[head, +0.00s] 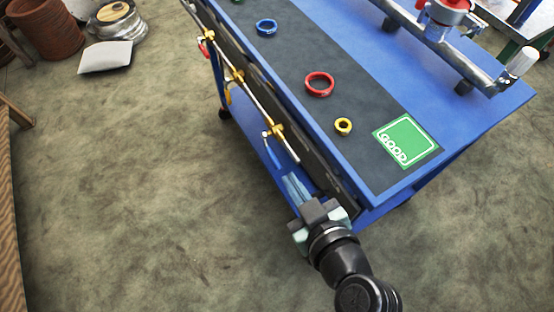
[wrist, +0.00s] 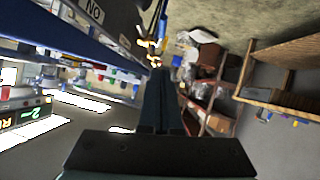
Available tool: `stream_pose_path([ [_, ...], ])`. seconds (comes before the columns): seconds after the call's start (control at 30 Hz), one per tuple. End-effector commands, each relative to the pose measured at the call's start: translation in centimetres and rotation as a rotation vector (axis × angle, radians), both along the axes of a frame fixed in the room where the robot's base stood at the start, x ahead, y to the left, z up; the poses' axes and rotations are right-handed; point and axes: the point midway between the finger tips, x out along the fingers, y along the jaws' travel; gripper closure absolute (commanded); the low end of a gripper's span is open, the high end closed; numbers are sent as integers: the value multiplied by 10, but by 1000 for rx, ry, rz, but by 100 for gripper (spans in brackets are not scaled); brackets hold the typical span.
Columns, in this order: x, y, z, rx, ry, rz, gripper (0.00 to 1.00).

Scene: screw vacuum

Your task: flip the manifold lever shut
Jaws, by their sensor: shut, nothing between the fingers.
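The manifold is a thin silver pipe (head: 252,95) with brass fittings, running along the left side of the blue bench. A blue lever (head: 271,152) hangs down from the brass valve (head: 277,130) nearest me. A yellow lever (head: 228,93) and a red lever (head: 203,46) are on valves farther along. My gripper (head: 288,177) is shut and empty, just below and nearer than the blue lever, seemingly apart from it. In the wrist view, my shut fingers (wrist: 158,73) point toward the small, blurred brass fittings (wrist: 151,46).
On the blue bench (head: 480,125) are blue (head: 266,27), red (head: 319,84) and yellow (head: 343,126) rings and a green GOOD pad (head: 405,140). The floor left of the bench is open. A wooden shelf (wrist: 265,98) stands at the right in the wrist view.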

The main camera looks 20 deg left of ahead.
Motion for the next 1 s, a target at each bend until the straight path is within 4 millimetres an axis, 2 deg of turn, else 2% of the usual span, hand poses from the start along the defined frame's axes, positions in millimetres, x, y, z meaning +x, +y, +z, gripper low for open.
stream_pose_path([
  [0.43, 59, 57, -42, 1, -1, 4, 100],
  [0.5, 62, 56, -57, 0, 4, 1, 100],
  [0.63, 67, 58, -70, 0, 3, 2, 100],
  [1.0, 70, 58, -77, 0, 0, 1, 100],
])
